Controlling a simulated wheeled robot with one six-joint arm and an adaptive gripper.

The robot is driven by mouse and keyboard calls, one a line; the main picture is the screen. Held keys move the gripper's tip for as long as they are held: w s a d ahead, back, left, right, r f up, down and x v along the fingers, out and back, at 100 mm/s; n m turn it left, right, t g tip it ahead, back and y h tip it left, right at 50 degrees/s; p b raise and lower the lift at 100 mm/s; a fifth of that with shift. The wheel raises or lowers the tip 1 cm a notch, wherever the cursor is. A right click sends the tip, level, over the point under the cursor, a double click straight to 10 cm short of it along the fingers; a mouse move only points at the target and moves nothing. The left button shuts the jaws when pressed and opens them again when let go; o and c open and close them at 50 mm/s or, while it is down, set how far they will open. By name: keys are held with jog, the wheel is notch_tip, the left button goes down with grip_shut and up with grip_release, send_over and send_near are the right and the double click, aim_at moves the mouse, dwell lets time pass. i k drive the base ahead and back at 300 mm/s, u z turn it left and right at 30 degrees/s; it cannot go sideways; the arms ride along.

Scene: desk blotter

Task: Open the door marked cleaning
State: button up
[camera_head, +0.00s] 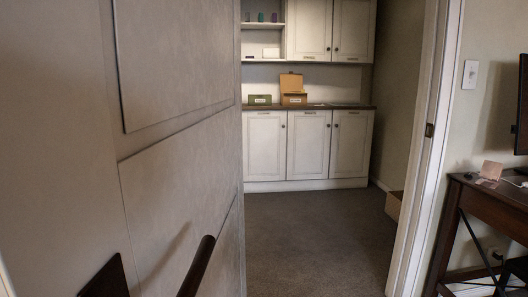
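Beyond a doorway, a row of pale cabinet doors shows in the head view. The lower unit has a left door (264,148), a middle door (308,148) and a right door (351,148), all shut, with small dark knobs. Above are two shut upper doors, a left one (308,28) and a right one (352,30). Small plates sit near the door edges, but their writing is too small to read, so I cannot tell which is marked cleaning. My gripper is not in view.
A large grey room door (185,150) stands open at the left, with a dark bar (197,266) near its bottom. The carpet (310,235) is clear. A dark desk (490,195) stands right of the door frame (432,140).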

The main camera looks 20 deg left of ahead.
aim_at(264, 131)
jog(key=u, duration=0.55)
jog(key=i, duration=2.55)
jog(key=u, duration=0.8)
jog(key=i, duration=3.55)
jog(key=z, duration=1.45)
